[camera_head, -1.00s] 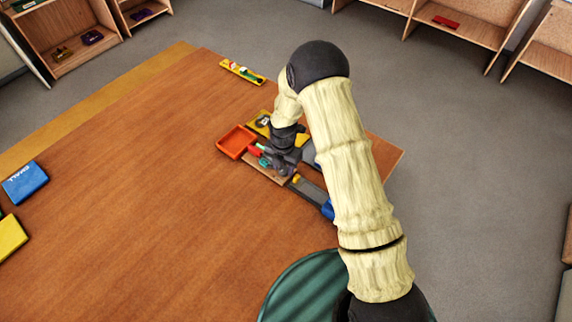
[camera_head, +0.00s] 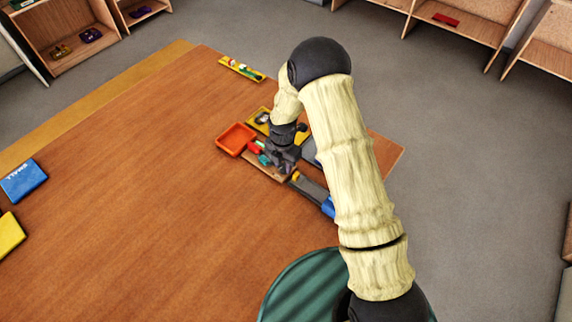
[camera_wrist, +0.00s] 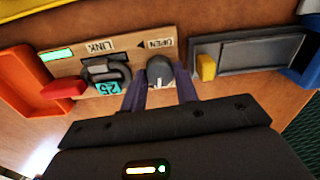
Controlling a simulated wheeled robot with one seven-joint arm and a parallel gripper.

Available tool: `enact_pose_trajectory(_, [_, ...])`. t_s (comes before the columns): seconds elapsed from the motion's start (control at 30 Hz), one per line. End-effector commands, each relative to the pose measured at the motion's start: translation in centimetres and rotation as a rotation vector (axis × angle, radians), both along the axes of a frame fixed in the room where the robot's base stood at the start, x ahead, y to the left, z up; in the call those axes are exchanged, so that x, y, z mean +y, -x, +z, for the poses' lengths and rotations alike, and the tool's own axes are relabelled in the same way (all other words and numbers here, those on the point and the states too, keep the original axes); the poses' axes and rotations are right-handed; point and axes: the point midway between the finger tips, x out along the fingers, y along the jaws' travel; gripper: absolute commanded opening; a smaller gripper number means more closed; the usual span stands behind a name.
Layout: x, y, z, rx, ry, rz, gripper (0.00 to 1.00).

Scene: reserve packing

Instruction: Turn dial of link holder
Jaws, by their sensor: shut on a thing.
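The link holder (camera_wrist: 133,64) is a wooden board on the table. In the wrist view it carries a grey dial (camera_wrist: 160,72) with a white pointer line, below the word OPEN and an arrow. My gripper (camera_wrist: 161,84) is shut on the dial, one finger on each side. Left of the dial, under the word LINK, sits a dark holder (camera_wrist: 104,70) with a teal tag (camera_wrist: 107,89) marked 25. In the head view my gripper (camera_head: 283,166) hides the dial.
A red handle (camera_wrist: 64,90) and a lit green strip (camera_wrist: 58,55) are at the board's left, beside an orange tray (camera_wrist: 17,85). A grey panel with a yellow slider (camera_wrist: 206,67) is at the right. The table's left side (camera_head: 120,190) is mostly clear.

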Motion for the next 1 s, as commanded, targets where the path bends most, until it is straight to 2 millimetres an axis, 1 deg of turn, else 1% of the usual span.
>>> enact_pose_trajectory(0.27, [-0.25,-0.20,-0.21,-0.004,0.001,-0.198,0.07])
enact_pose_trajectory(1.0, [-0.23,-0.20,-0.14,-0.004,0.000,-0.896,0.07])
